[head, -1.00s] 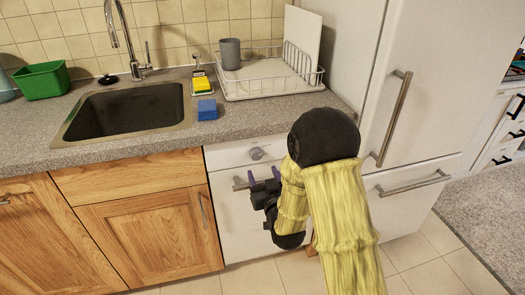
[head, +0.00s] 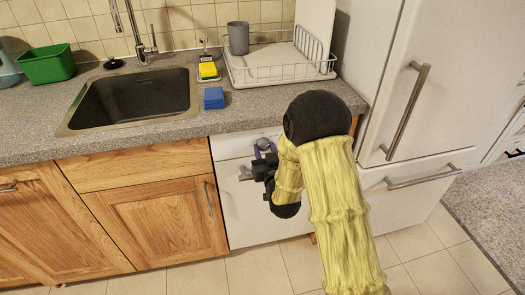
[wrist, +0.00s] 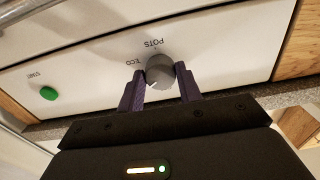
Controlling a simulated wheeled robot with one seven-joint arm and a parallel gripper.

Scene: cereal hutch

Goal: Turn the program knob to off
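The program knob (wrist: 160,72) is a round grey dial on the white dishwasher's front panel (wrist: 215,55). In the wrist view, the words ECO and POTS are printed upside down around it. A small pale mark shows on the knob's lower left; the off label is not visible. My gripper (wrist: 161,75) is open, with one purple finger on each side of the knob and small gaps showing. I cannot tell whether either finger touches it. In the head view, my gripper (head: 265,150) is at the panel, just below the knob (head: 263,143).
A green START button (wrist: 48,93) sits on the same panel. The fridge (head: 410,110) stands to the right.

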